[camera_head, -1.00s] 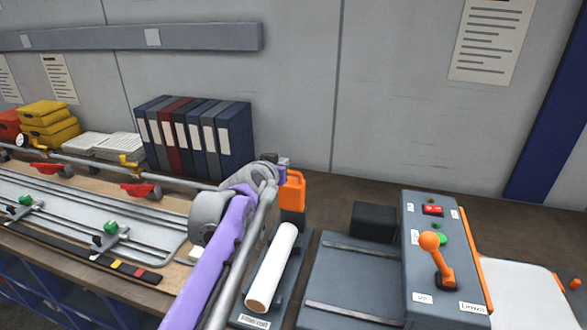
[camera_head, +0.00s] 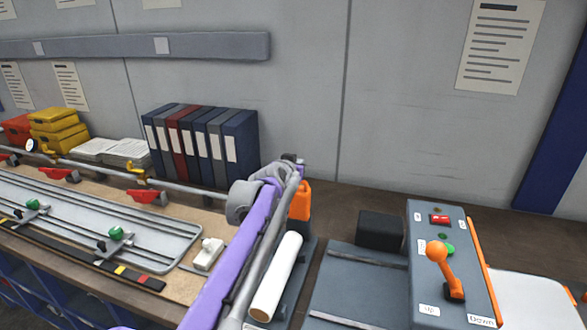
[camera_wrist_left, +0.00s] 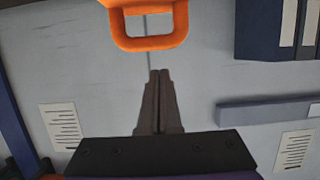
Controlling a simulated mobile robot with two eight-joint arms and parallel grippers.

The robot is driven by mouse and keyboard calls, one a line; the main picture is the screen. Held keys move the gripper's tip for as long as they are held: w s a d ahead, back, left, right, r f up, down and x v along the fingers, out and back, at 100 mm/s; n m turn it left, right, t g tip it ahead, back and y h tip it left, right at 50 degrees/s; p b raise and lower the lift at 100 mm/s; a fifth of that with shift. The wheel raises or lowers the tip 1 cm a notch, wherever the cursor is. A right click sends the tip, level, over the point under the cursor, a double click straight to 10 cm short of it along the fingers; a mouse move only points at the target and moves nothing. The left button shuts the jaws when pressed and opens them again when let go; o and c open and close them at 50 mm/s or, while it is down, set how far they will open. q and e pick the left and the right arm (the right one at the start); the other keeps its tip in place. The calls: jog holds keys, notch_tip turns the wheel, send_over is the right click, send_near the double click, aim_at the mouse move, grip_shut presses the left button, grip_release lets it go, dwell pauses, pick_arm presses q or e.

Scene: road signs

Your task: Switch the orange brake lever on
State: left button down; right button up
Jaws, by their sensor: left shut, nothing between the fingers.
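An orange loop-shaped handle (camera_head: 301,201) stands upright on a dark base just beyond the white cylinder, partly hidden by my left arm. It also shows large at the top of the left wrist view (camera_wrist_left: 148,42). A second orange lever with a ball knob (camera_head: 436,251) stands tilted on the grey control box at the right. My left gripper (camera_head: 291,161) is just above and behind the loop handle in the head view, mostly hidden by its own arm. In the left wrist view its fingers (camera_wrist_left: 159,74) are together and empty, apart from the loop. My right gripper is not in view.
A white cylinder (camera_head: 275,277) lies close beside my left arm. The grey control box (camera_head: 423,290) has a red switch (camera_head: 439,219) and a green button (camera_head: 448,250). Binders (camera_head: 205,140) stand behind on the left. The wall (camera_head: 400,130) rises behind the bench.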

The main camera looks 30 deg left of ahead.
aim_at(294, 193)
pick_arm(q)
jog(key=s+f, duration=0.2)
jog(key=shift+s+d, duration=0.3)
jog(key=shift+d, duration=0.05)
jog(key=shift+s+f, duration=0.1)
jog(key=shift+f, duration=0.1)
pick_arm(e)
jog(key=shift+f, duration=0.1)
pick_arm(q)
jog(key=shift+s, duration=0.15)
